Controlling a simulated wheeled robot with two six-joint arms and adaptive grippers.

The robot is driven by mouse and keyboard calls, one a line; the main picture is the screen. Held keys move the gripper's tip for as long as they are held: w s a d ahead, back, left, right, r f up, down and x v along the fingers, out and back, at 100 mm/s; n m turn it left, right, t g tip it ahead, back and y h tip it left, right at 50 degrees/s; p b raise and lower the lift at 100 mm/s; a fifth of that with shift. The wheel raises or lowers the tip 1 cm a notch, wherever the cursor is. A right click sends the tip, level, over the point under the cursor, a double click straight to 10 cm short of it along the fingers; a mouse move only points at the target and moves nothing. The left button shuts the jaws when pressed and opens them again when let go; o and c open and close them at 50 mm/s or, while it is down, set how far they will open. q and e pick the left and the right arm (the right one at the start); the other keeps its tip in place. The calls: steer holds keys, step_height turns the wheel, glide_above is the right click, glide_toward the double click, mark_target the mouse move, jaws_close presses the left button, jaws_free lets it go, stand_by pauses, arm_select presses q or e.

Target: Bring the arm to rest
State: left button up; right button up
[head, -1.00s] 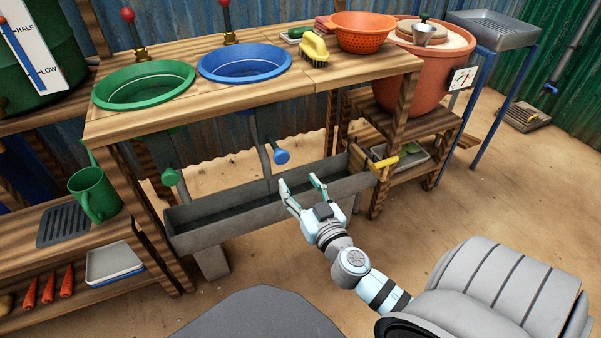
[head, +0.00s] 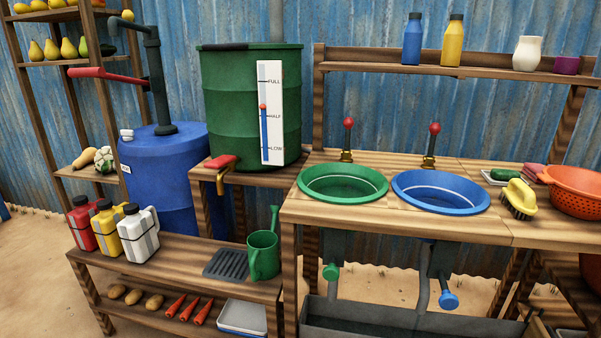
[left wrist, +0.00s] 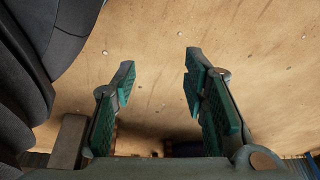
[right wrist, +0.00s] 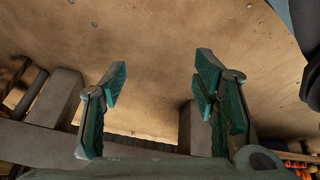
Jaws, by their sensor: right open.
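My right gripper (right wrist: 160,66) shows in the right wrist view with its green-padded fingers spread and nothing between them. Sandy ground lies beyond the fingertips. My left gripper (left wrist: 158,68) shows in the left wrist view, also spread and empty over bare sand. Neither arm is in the head view, so where the grippers are relative to the stall is hard to tell.
The stall counter holds a green basin (head: 343,183) and a blue basin (head: 440,191), with a grey trough (head: 400,322) below. A green jug (head: 264,256) stands on the lower bench at left. Grey posts (right wrist: 55,97) stand near my right gripper.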

steer(key=s+a+g+p, duration=0.1)
steer(key=s+a+p, duration=0.1)
steer(key=s+a, duration=0.15)
arm_select(q)
steer(key=s+r+g+p, duration=0.1)
steer(key=s+r+p, duration=0.5)
steer(key=r+p, duration=0.4)
steer(key=s+a+r+g+p, duration=0.1)
steer(key=s+r+p, duration=0.6)
steer(key=p, duration=0.7)
step_height(320, 180, up, 3)
steer(key=shift+s+a+f+m, duration=0.15)
steer(key=shift+s+a+m, duration=0.1)
steer(key=shift+m, duration=0.15)
arm_select(e)
steer(key=s+d+r+g, duration=0.2)
steer(key=s+r, duration=1.1)
steer(key=r, duration=0.4)
steer(key=shift+r, duration=0.4)
steer(key=shift+s, duration=0.1)
stand_by(2.5)
